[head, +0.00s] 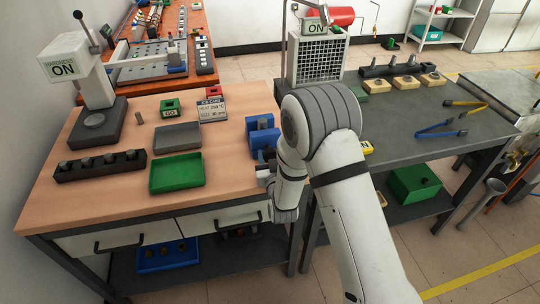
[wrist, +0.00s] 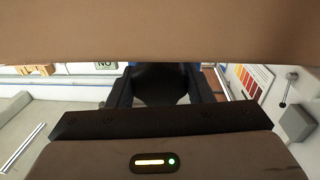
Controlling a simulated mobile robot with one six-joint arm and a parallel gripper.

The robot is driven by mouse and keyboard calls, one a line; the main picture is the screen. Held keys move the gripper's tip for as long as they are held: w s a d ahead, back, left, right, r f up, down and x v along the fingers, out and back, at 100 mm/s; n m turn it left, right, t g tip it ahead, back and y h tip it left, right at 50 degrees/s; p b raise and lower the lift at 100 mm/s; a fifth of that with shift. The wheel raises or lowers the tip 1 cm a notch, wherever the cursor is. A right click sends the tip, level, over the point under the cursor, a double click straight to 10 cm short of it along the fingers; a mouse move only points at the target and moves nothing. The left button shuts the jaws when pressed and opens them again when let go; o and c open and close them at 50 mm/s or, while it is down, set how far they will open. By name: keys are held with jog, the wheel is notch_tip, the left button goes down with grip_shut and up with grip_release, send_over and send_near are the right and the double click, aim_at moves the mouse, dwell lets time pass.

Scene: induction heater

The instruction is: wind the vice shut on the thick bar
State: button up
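The blue vice (head: 262,134) stands at the right edge of the wooden bench, with its jaws facing up. My gripper (head: 266,172) is at the vice's near side, low by the bench edge, partly hidden by my arm. In the wrist view my gripper's dark fingers (wrist: 160,80) stand apart on either side of a dark rounded part (wrist: 160,88), apparently the vice's handle or hub. I cannot tell whether they press on it. Bits of blue show behind it. I cannot make out the thick bar in the jaws.
A green tray (head: 176,184), a grey tray (head: 178,137) and a dark block with several pieces (head: 100,172) lie left of the vice. An ON machine (head: 95,120) stands at the far left. A dark grey table (head: 420,115) is close on the right, behind my arm.

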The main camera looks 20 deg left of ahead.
jog(key=c, duration=0.4)
jog(key=shift+c, duration=0.2)
jog(key=shift+f+b, duration=0.1)
jog(key=shift+b, duration=0.25)
jog(key=m+b, duration=0.1)
jog(key=b, duration=0.1)
jog(key=m+b, duration=0.2)
jog(key=b, duration=0.1)
jog(key=shift+f+b, duration=0.25)
jog(key=shift+b, duration=0.1)
jog(key=m+b, duration=0.3)
jog(key=b, duration=0.1)
jog(key=shift+g+b, duration=0.3)
jog(key=shift+r+m+b, duration=0.25)
jog(key=shift+m+b, duration=0.55)
jog(key=shift+b, duration=0.3)
jog(key=o, duration=1)
jog(key=shift+r, duration=0.1)
